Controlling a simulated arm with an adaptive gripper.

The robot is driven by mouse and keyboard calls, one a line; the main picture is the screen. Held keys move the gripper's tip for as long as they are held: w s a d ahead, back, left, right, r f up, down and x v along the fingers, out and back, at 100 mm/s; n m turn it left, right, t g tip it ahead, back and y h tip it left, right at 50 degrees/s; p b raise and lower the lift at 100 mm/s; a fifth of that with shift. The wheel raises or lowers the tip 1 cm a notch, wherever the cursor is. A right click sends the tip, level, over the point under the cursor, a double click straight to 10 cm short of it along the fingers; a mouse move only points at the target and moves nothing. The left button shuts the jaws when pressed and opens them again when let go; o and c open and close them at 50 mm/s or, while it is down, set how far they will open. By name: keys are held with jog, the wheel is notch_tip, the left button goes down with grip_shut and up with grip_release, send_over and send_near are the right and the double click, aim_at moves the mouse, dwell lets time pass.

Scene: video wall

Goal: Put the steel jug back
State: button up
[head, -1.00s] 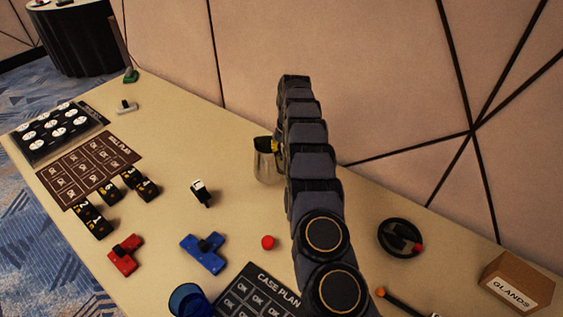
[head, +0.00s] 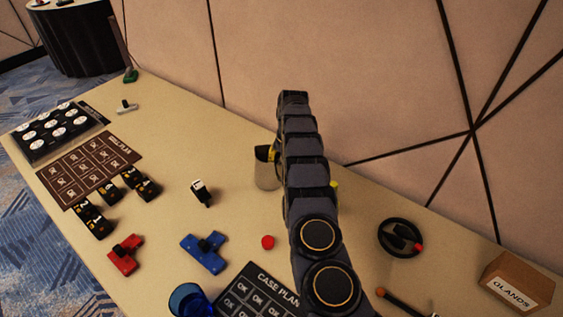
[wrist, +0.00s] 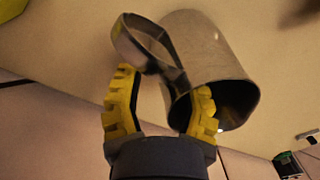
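The steel jug (head: 266,175) stands on the table near the wall, partly hidden behind my arm in the head view. In the wrist view the jug (wrist: 210,55) shows its open mouth and its strap handle (wrist: 145,42). My gripper (wrist: 164,84) has yellow ribbed fingers that are spread wide apart. The handle lies across the space between them, and the right finger overlaps the jug's rim. I cannot tell whether either finger touches the jug. In the head view a black and yellow finger (head: 268,153) shows at the jug's top.
A red ball (head: 268,242), a blue valve-like piece (head: 204,252) and a black-and-white piece (head: 201,192) lie left of my arm. The wall runs close behind the jug.

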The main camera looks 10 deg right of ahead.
jog(key=shift+r, duration=0.1)
notch_tip(320, 180, up, 11)
jog(key=d, duration=0.1)
jog(key=s+a+r+n, duration=0.1)
jog(key=s+a+r, duration=0.2)
jog(key=s+r, duration=0.85)
jog(key=s+r+n+g, duration=0.1)
jog(key=s+r, duration=0.2)
jog(key=s, duration=0.8)
jog(key=s+r+g, duration=0.1)
jog(key=s+r, duration=0.1)
jog(key=s, duration=0.8)
jog(key=s+d+f, duration=0.1)
jog(key=s, duration=0.6)
jog(key=s+d+f+h, duration=0.1)
jog(key=s+f, duration=0.1)
jog(key=s, duration=0.6)
jog(key=shift+d+f, duration=0.2)
jog(key=shift+d, duration=0.2)
